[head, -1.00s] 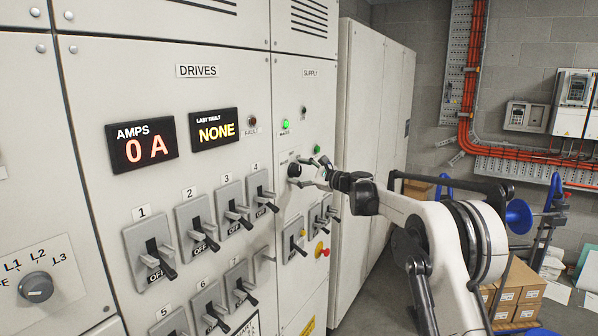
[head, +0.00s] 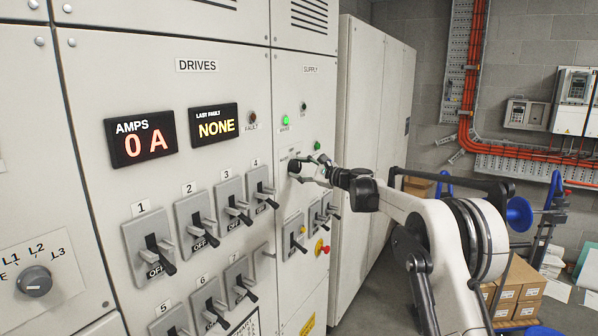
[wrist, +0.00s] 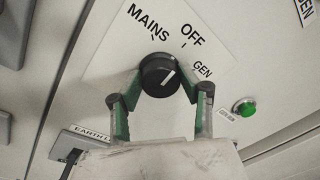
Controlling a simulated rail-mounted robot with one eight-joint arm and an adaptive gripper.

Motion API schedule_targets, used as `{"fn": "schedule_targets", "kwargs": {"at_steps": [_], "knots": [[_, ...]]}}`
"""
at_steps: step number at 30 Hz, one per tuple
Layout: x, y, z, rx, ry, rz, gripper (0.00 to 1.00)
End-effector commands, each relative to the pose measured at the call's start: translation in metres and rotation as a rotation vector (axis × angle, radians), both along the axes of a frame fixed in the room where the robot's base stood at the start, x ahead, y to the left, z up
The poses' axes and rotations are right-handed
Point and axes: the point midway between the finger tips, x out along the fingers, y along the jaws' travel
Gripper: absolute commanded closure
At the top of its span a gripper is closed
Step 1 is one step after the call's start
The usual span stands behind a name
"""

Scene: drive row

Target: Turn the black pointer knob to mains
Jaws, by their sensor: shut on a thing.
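The black pointer knob (wrist: 157,70) sits on a white label plate (wrist: 105,62) on the supply panel. Its white line points up and right in the wrist view, near OFF and slightly toward GEN. The MAINS label (wrist: 148,22) is at the upper left, the OFF label (wrist: 192,34) at the upper right, and the GEN label (wrist: 202,70) at the right. My gripper (wrist: 161,82) is shut on the knob, with one green-padded finger on each side. In the head view, the knob (head: 293,166) is partly covered by my gripper (head: 304,168).
A green round light or button (wrist: 245,107) is right of the knob. An EARTH label (wrist: 90,133) and a switch handle (wrist: 70,160) are at the lower left. In the head view, a red-and-yellow button (head: 322,247) and several lever switches are below my gripper.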

Motion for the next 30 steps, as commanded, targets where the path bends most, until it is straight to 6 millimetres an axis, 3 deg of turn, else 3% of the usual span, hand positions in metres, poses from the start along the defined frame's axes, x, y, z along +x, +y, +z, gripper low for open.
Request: {"fn": "schedule_targets", "kwargs": {"at_steps": [21, 30], "knots": [[0.0004, -0.0004, -0.0044, -0.261, -0.526, 0.0, 0.89], [0.0003, -0.0005, -0.0035, -0.331, -0.67, 0.002, 0.89]]}}
